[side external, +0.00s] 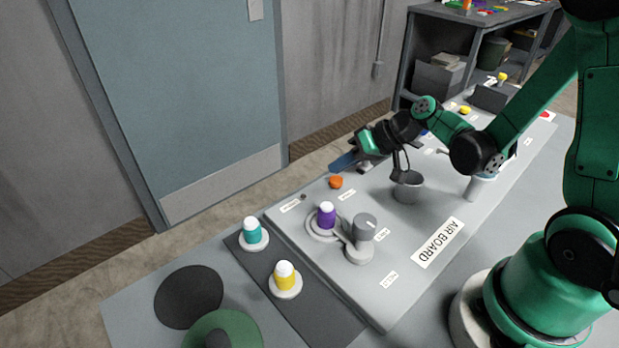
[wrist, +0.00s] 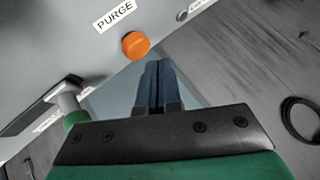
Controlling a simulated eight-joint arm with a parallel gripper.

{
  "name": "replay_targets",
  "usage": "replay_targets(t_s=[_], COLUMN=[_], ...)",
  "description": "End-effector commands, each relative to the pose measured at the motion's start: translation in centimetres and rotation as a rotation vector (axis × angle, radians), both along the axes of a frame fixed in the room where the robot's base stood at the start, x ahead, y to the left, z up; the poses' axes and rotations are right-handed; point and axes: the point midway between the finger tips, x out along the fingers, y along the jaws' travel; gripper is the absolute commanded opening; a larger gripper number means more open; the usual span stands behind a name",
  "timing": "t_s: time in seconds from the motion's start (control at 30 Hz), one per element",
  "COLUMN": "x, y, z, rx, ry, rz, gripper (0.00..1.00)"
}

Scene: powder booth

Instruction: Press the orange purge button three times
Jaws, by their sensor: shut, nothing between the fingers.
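The orange purge button (side external: 336,182) sits near the far edge of the grey air board, short and round. In the wrist view the orange button (wrist: 135,45) lies just beyond and slightly left of my fingertips, below the PURGE label (wrist: 115,16). My gripper (side external: 343,162) is above the board's far edge, close to the button and apart from it in the side view. In the wrist view my gripper (wrist: 155,68) has its two blue fingers together with nothing between them. I cannot tell the exact height of the fingertips over the button.

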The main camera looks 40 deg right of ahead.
Motion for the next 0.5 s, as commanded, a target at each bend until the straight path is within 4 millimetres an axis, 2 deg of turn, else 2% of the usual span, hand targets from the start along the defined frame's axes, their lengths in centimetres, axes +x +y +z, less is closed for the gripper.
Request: replay_targets(t_s=[0.5], x=[0.02], y=[0.00], z=[-0.63], rx=[0.000], ry=[0.000], rz=[0.000], gripper=[0.00])
